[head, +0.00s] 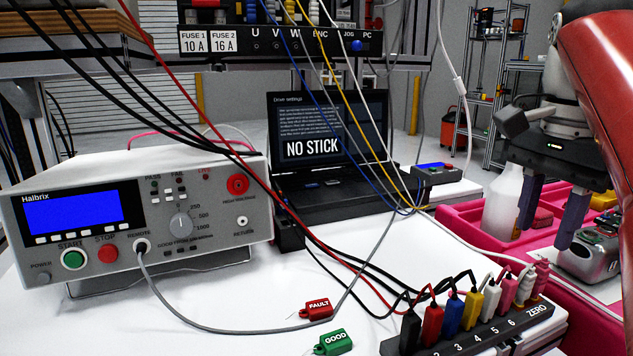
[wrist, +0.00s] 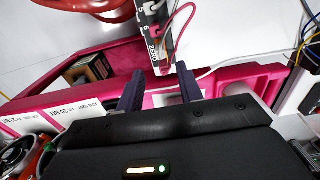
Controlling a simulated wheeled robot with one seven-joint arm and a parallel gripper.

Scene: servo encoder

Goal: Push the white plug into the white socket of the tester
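The tester (head: 135,215) is the grey Halbrix box at the left, with a lit blue screen. Its small pale socket (head: 242,221), labelled RETURN, looks open and empty at the right of its front. A white plug (head: 490,298) stands upright in the numbered strip (head: 480,340) at the lower right, among plugs of other colours. Another whitish plug (head: 525,284) stands nearer the ZERO end; I cannot tell which is meant. My gripper (head: 528,240) is open and empty, above the pink tray, right of the strip. In the wrist view its dark fingers (wrist: 158,88) are apart near the strip's ZERO end.
A pink tray (head: 462,212) holds a white bottle (head: 502,203) and other items. Cables cross in front of the tester and laptop (head: 330,150). FAULT (head: 316,308) and GOOD (head: 333,342) tags lie on the white table. The table's middle front is fairly clear.

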